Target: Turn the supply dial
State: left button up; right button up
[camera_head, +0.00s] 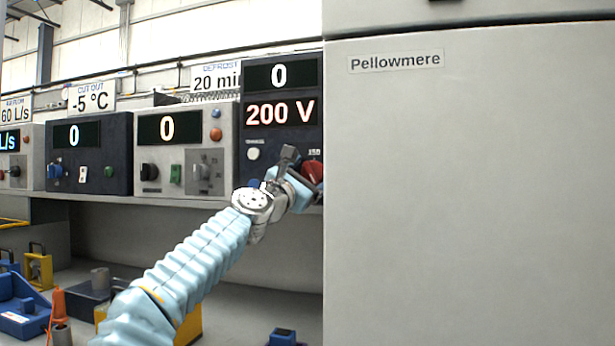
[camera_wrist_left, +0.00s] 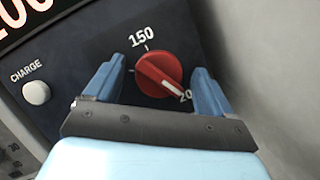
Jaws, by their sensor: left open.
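The supply dial is a round red knob with a white pointer line on the dark panel of the supply unit (camera_head: 245,175). In the left wrist view the dial (camera_wrist_left: 159,75) sits between the two blue fingers, with marks "150" above it and a partly hidden "20" at its lower right; the pointer aims toward the lower-right mark. My left gripper (camera_wrist_left: 165,88) is open around the dial, with a visible gap at each side. In the head view my left gripper (camera_head: 292,178) partly covers the dial (camera_head: 313,171). The unit's displays read "0" and "200 V". My right gripper is not seen.
A white charge button (camera_wrist_left: 36,92) is left of the dial. A large grey cabinet (camera_head: 470,200) labelled Pellowmere stands close on the right. Other control units (camera_head: 90,183) line the shelf to the left. Blue and yellow parts (camera_head: 25,315) lie on the lower bench.

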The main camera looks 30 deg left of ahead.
pick_arm(q)
jog(key=b+v, duration=0.4)
jog(key=v, duration=0.1)
jog(key=shift+s+f, duration=0.1)
jog(key=shift+f, duration=0.35)
jog(key=b, duration=0.4)
send_near(310, 177)
jog(key=s, duration=0.4)
jog(key=shift+w+a+f, duration=0.1)
jog(key=shift+w+f, duration=0.1)
jog(key=shift+f, duration=0.2)
